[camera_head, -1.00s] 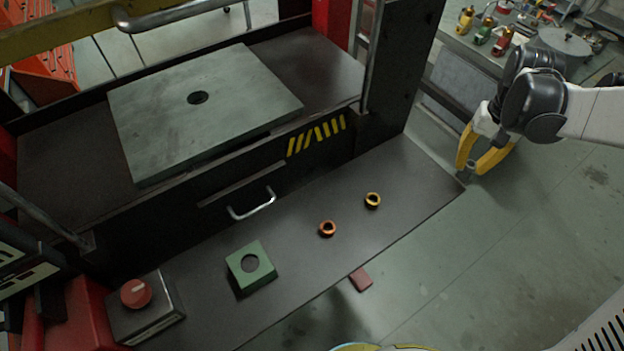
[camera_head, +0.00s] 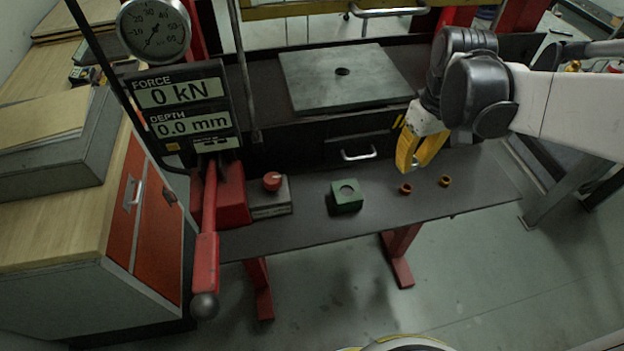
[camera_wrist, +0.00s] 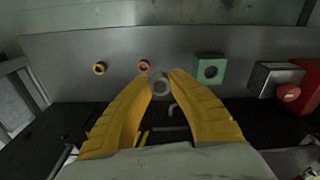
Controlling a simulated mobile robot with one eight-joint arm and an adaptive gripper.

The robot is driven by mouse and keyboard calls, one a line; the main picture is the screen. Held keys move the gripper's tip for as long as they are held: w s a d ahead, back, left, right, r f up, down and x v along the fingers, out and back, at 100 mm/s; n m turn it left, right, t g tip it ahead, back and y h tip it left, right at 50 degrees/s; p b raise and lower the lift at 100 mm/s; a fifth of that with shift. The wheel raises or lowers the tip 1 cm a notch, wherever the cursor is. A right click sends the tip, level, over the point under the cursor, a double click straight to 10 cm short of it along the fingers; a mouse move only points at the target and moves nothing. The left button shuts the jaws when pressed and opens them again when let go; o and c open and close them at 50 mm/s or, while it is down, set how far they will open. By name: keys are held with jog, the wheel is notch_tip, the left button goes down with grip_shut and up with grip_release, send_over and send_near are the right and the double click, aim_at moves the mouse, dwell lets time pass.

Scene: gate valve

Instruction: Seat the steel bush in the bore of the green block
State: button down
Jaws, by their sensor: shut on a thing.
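The steel bush (camera_wrist: 161,92) is a grey ring between the yellow fingertips of my gripper (camera_wrist: 161,80) in the wrist view. My gripper is shut on it. In the head view my gripper (camera_head: 413,164) hangs above the dark front shelf, right of the green block and near the copper bush; the steel bush cannot be made out there. The green block (camera_head: 346,203) sits on the shelf with its round bore facing up and empty. In the wrist view the green block (camera_wrist: 209,80) lies to the right of the held bush, apart from it.
A copper bush (camera_head: 405,190) and a brass bush (camera_head: 445,182) stand on the shelf (camera_head: 310,222) right of the block. A box with a red knob (camera_head: 272,181) stands left of it, beside a red lever (camera_head: 206,250). A drawer handle (camera_head: 358,154) sticks out behind.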

jog(key=b, duration=0.3)
send_over(347, 194)
jog(key=f, duration=0.7)
jog(key=shift+w, duration=0.2)
notch_tip(347, 194, down, 4)
jog(key=shift+r+b, duration=0.1)
jog(key=shift+b, duration=0.7)
jog(key=shift+s+f+b, duration=0.15)
jog(key=shift+f+b, duration=0.35)
jog(key=shift+f, duration=0.15)
jog(key=c, duration=1.3)
grip_release()
jog(key=shift+c, duration=0.2)
